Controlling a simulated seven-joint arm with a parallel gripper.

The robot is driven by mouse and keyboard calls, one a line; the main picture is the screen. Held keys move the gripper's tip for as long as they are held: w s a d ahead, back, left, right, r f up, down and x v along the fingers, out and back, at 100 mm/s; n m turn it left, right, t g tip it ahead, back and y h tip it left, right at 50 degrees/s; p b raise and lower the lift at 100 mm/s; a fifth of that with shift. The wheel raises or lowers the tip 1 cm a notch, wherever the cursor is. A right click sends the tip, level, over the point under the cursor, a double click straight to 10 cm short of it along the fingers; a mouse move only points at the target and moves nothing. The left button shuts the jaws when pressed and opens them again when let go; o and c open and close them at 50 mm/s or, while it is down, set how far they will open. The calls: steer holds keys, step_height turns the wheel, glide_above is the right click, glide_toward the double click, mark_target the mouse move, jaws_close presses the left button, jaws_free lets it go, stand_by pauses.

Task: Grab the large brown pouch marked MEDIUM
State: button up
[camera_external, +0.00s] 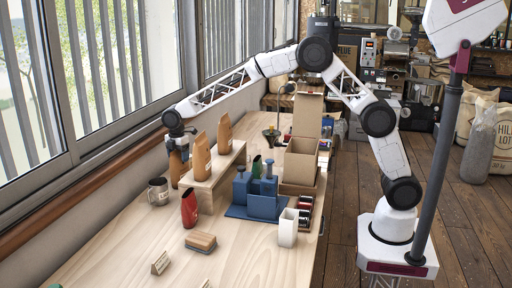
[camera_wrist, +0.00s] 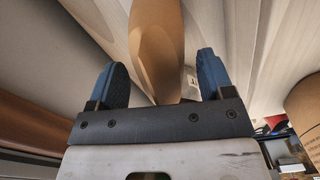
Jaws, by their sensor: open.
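Three tall brown pouches stand by a light wooden riser at the window side of the bench. In the external view, one pouch (camera_external: 178,170) is at the left end beneath my gripper (camera_external: 180,153), another (camera_external: 202,158) is in the middle, and a third (camera_external: 225,134) stands farther back. I cannot read MEDIUM on any of them. My gripper is open. In the wrist view, a brown pouch (camera_wrist: 157,45) shows between the two blue fingers of my gripper (camera_wrist: 162,66), with a gap on each side. Its lower end is hidden by the gripper body.
The wooden riser (camera_external: 213,180) supports pouches. A metal mug (camera_external: 158,191), red pouch (camera_external: 189,208), wooden block (camera_external: 201,242), blue holder (camera_external: 264,207), white container (camera_external: 288,228) and open cardboard box (camera_external: 300,160) stand nearby. The bench front is mostly clear. The window sill runs along the left.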

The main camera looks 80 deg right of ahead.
jaws_close()
stand_by(0.5)
steer(key=shift+r, duration=0.1)
steer(key=shift+r, duration=5.2)
